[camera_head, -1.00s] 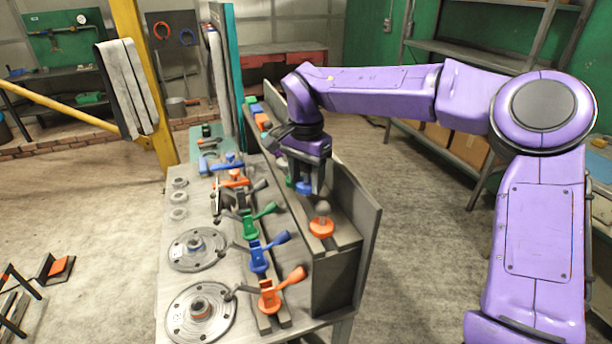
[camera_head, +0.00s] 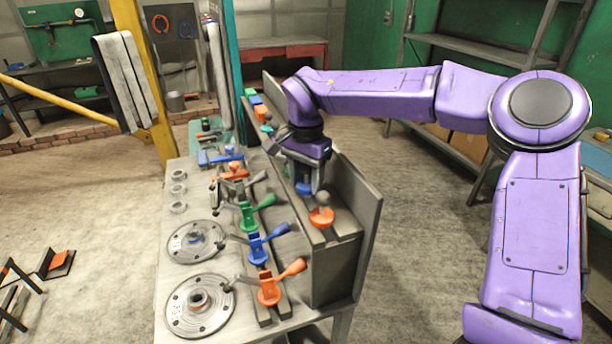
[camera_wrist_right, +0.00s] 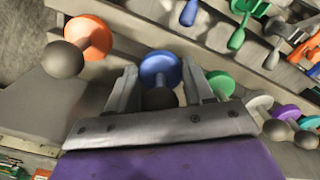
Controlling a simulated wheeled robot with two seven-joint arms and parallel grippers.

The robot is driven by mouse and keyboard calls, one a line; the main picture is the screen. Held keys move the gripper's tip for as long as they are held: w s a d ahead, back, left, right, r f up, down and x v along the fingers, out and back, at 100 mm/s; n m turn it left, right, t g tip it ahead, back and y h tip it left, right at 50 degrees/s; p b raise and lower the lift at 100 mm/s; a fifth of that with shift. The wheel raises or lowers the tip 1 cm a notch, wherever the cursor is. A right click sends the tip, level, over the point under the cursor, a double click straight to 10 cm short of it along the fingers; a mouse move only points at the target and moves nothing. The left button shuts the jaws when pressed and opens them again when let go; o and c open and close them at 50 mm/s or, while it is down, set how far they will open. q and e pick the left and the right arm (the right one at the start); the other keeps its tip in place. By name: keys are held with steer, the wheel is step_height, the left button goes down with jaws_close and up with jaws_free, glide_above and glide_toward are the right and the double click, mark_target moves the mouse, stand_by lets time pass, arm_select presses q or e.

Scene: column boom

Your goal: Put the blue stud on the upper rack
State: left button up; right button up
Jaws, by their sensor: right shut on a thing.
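My right gripper (camera_head: 307,176) is shut on the blue stud, with its fingers around the grey ball knob in the right wrist view (camera_wrist_right: 160,84). The stud's blue disc (camera_wrist_right: 160,69) sticks out past the fingertips; in the head view the blue stud (camera_head: 303,188) shows low between the fingers. It is over or at the upper rack (camera_head: 336,262), the raised grey ledge along the bench's right side. I cannot tell whether it touches the rack. My left gripper is not in view.
An orange stud (camera_head: 321,219) with a grey ball stands on the rack's near end; a green stud (camera_wrist_right: 221,84) is close on the gripper's other side. A row of coloured lever clamps (camera_head: 258,250) runs lower on the left. A tall grey panel (camera_head: 362,230) backs the rack.

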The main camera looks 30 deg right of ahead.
steer(key=shift+f+b, duration=0.3)
steer(key=shift+f, duration=0.5)
steer(key=o, duration=0.8)
step_height(320, 180, up, 5)
steer(key=p, duration=0.6)
steer(key=shift+r, duration=0.2)
steer(key=shift+r+p, duration=0.85)
steer(key=shift+r, duration=0.25)
steer(key=shift+o, duration=0.3)
steer(key=o, duration=0.5)
